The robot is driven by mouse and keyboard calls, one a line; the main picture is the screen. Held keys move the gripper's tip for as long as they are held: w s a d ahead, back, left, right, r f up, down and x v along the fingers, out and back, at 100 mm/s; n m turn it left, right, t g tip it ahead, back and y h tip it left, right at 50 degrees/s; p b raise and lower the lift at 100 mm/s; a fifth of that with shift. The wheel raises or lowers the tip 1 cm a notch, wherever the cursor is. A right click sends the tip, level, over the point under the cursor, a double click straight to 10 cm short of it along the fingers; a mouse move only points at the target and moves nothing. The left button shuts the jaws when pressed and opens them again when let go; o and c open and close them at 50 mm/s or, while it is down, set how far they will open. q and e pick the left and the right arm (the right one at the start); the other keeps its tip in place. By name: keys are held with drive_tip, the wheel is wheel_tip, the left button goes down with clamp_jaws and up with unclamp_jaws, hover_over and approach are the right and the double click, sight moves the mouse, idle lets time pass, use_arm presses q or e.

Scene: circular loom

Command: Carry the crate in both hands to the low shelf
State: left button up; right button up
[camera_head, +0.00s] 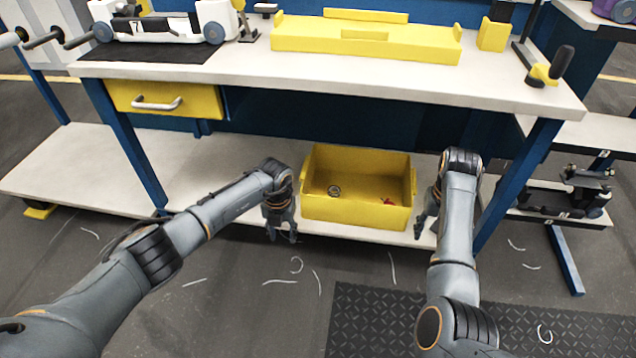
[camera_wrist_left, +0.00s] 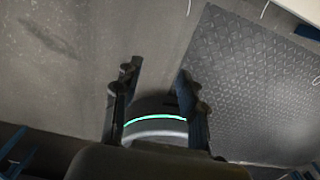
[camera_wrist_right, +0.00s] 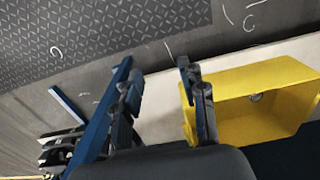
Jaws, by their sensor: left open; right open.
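A yellow open-topped crate (camera_head: 357,207) sits on the white low shelf (camera_head: 205,165) under the workbench. A small round part and a red item lie inside it. My left gripper (camera_head: 283,236) is open beside the crate's left side, pointing down, with nothing between its fingers. My right gripper (camera_head: 424,226) is open close to the crate's right side, also empty. In the right wrist view the crate (camera_wrist_right: 245,120) is right of the open fingers (camera_wrist_right: 158,80).
The white workbench top (camera_head: 300,75) overhangs the shelf and carries a yellow tray (camera_head: 365,42). A blue table leg (camera_head: 515,180) stands right of my right gripper. A black ribbed mat (camera_head: 390,320) and scattered pale strips lie on the floor in front.

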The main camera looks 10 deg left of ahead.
wheel_tip(320, 180, up, 4)
drive_tip(key=shift+w+f, duration=0.1)
drive_tip(key=shift+w, duration=0.05)
idle(0.4)
